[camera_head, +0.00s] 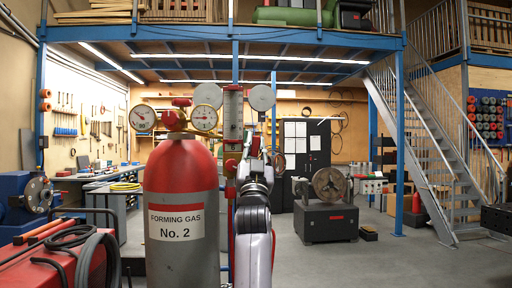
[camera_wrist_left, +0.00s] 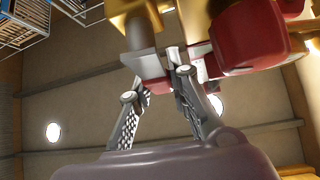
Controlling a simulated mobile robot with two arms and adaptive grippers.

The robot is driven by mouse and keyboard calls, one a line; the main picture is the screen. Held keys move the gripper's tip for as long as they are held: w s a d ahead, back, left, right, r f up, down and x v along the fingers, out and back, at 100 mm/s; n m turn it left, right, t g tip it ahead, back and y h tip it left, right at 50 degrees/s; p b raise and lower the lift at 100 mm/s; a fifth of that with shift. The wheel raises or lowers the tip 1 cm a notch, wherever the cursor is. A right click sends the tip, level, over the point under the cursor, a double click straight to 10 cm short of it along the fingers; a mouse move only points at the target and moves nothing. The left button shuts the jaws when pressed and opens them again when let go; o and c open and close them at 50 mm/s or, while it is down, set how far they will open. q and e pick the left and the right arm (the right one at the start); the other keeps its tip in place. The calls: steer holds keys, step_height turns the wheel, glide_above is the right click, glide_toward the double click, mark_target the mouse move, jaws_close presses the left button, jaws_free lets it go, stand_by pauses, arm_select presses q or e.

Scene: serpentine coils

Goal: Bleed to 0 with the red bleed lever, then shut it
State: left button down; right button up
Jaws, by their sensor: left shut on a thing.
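My left gripper (camera_head: 254,148) reaches up in front of the narrow gauge column (camera_head: 233,115), right of the gas cylinder (camera_head: 180,200). In the left wrist view the gripper (camera_wrist_left: 158,75) is shut on a small part with red showing between its fingers, which I take to be the red bleed lever (camera_wrist_left: 158,87). The fingers hide much of it, and its angle is unclear. A brass fitting (camera_wrist_left: 140,22) and a large red body (camera_wrist_left: 250,38) sit close by. Two dials, left (camera_head: 142,118) and right (camera_head: 204,118), sit above the cylinder; their readings are too small to tell. My right gripper is not in view.
A red case with black hoses (camera_head: 95,255) stands at the lower left, near a blue machine (camera_head: 20,195). A dark block with a round flange (camera_head: 326,220) stands behind on the right. Metal stairs (camera_head: 430,150) rise at the right. The floor between is clear.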

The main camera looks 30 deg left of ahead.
arm_select(q)
steer(key=c, duration=1.7)
jaws_free()
steer(key=shift+o, duration=1.1)
steer(key=v, duration=0.8)
steer(key=shift+w+d, duration=0.1)
steer(key=shift+c, duration=0.2)
